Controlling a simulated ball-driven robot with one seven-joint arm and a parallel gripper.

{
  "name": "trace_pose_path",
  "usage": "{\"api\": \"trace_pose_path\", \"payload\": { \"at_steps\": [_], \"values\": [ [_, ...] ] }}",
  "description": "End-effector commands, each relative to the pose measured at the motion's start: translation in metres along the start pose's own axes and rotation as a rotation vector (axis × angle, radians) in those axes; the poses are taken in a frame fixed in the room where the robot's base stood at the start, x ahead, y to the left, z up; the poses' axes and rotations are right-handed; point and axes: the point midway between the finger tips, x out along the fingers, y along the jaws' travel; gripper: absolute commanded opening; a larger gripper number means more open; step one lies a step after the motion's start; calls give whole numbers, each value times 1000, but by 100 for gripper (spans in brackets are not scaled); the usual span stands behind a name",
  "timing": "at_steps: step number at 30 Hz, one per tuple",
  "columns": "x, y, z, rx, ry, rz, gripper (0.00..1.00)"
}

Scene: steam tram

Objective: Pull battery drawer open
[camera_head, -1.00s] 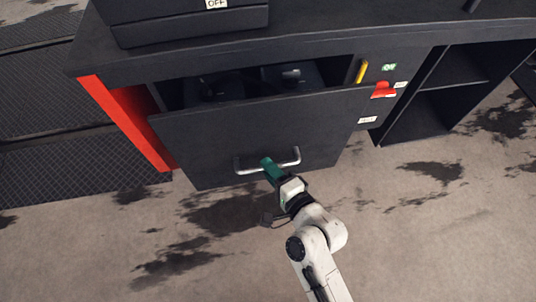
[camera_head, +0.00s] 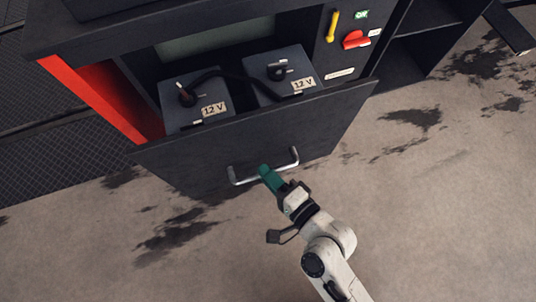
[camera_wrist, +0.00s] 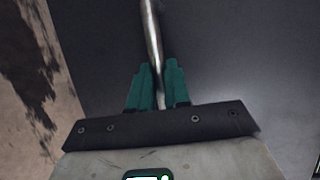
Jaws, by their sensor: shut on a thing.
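The battery drawer (camera_head: 300,132) is pulled out from the dark cabinet, with its front panel standing clear of the frame. Two grey 12 V batteries, a left one (camera_head: 188,113) and a right one (camera_head: 287,86), show inside it, joined by a black cable. The silver bar handle (camera_head: 240,181) is on the drawer front. My gripper (camera_head: 266,173) has green fingers and is shut on the handle near its middle. In the wrist view the handle (camera_wrist: 152,40) runs between the two green fingertips (camera_wrist: 158,82).
A yellow lever (camera_head: 332,26) and a red rotary switch (camera_head: 355,40) are on the panel right of the drawer. A red side panel (camera_head: 100,98) stands at left. The stained floor (camera_head: 430,210) before the drawer is clear.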

Motion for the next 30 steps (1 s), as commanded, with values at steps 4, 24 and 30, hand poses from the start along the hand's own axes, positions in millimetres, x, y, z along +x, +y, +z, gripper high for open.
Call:
{"api": "trace_pose_path", "payload": {
  "at_steps": [4,24,30],
  "values": [
    [-1,8,2,4,-5,17,26],
    [-28,5,1,1,-4,10,42],
    [-66,6,2,2,-6,13,42]
  ]
}}
